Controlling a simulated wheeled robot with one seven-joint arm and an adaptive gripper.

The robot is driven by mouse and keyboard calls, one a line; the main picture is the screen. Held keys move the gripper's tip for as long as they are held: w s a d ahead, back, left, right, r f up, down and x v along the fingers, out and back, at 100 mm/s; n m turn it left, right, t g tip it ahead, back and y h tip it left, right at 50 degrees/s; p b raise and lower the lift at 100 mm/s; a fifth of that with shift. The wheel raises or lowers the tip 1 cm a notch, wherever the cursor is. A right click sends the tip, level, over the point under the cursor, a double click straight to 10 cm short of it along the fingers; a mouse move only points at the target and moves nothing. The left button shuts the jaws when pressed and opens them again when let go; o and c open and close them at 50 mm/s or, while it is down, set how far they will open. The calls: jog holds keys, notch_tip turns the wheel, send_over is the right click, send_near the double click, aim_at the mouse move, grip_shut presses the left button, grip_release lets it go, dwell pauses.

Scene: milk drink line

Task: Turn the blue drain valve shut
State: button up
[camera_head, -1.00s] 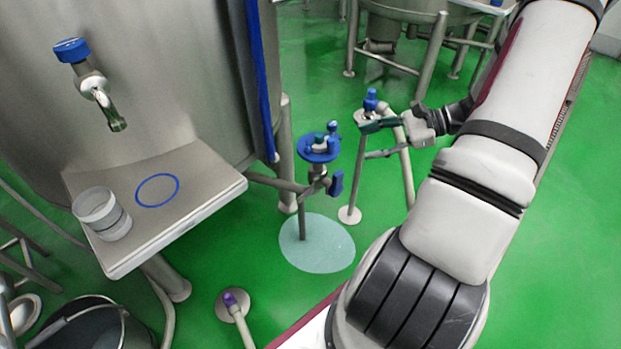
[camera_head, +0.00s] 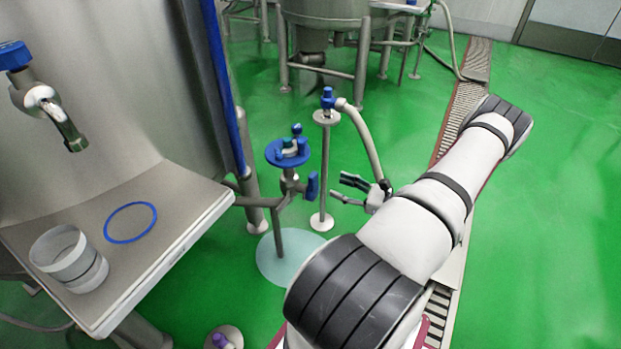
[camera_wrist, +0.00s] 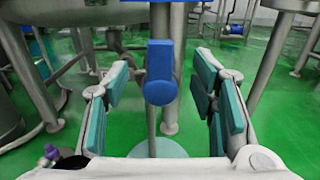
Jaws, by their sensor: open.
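The blue drain valve handle (camera_head: 312,186) hangs upright on the side of a grey pipe stand, below a round blue plate (camera_head: 289,153). In the wrist view the blue handle (camera_wrist: 161,75) shows ahead, roughly centred between my finger pads, with its rounded lower end towards me. My gripper (camera_head: 347,190) is open and empty, with teal pads, just right of the handle in the head view. I see no contact between the fingers and the handle.
A thin post with a blue-topped fitting (camera_head: 327,99) and a hose stands behind the valve. A steel shelf (camera_head: 175,200) with a clear cup (camera_head: 68,258) is at left. Green floor is open at right, beside a drain grate (camera_head: 463,110).

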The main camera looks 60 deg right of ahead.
aim_at(316, 177)
jog(key=w, duration=0.3)
jog(key=w+b, duration=0.1)
jog(key=w, duration=0.6)
jog(key=shift+w+a+b, duration=0.1)
jog(key=shift+a+b, duration=0.2)
jog(key=shift+a, duration=0.05)
grip_shut()
